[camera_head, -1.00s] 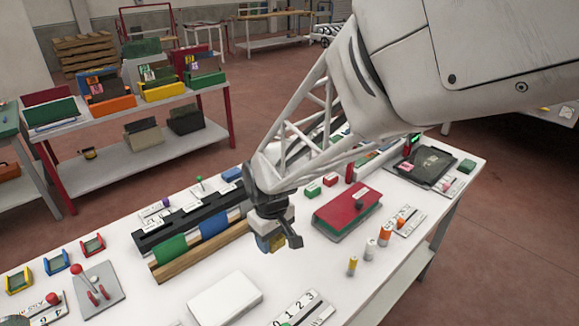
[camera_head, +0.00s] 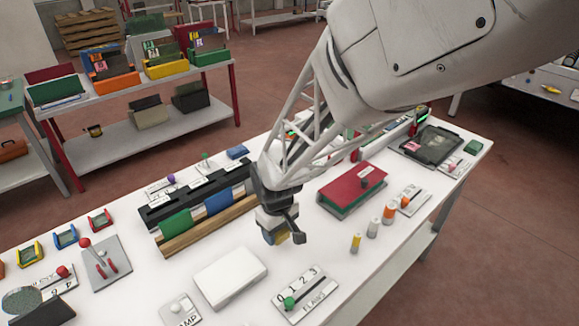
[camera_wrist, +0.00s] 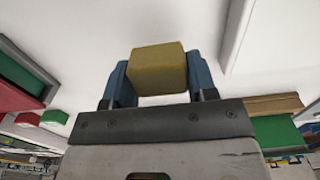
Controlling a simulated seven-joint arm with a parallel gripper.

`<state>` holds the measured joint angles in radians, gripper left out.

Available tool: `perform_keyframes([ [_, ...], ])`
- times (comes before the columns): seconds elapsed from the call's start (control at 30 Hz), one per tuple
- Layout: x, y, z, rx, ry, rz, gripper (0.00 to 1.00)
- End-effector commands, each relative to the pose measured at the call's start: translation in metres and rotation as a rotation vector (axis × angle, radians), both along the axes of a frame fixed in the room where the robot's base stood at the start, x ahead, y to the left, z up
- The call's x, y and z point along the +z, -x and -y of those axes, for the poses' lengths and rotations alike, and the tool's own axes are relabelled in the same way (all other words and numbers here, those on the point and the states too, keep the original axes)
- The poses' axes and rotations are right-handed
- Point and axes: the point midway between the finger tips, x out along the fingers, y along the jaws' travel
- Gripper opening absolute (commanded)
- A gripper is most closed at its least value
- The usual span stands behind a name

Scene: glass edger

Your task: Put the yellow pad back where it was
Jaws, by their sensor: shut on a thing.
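The yellow pad (camera_wrist: 158,70) is a small block held between the two blue fingers of my gripper (camera_wrist: 159,82) in the wrist view. My gripper is shut on it. In the head view my gripper (camera_head: 277,237) hangs above the white table, right of the wooden rail and left of the red box, and only a little of the pad shows. White tabletop shows beyond the pad in the wrist view, so the pad looks clear of the surface. The place the pad came from cannot be told from these frames.
A flat white box (camera_head: 230,276) lies at front left of my gripper. A red-topped box (camera_head: 353,188) is to the right, with small cylinders (camera_head: 373,228) in front. A black rack (camera_head: 195,195) stands behind left, and a numbered plate (camera_head: 305,293) lies nearer the front.

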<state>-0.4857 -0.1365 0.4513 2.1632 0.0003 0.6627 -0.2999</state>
Motion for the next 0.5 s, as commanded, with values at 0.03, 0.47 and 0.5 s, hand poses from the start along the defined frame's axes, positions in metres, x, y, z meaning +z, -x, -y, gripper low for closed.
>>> perform_keyframes([
  [0.03,0.0,0.0,0.0,0.0,0.0,0.0,0.27],
  [0.47,-0.027,0.0,0.0,0.0,0.001,-0.002,0.27],
  [0.5,-0.031,0.0,0.0,0.0,0.001,-0.002,0.27],
])
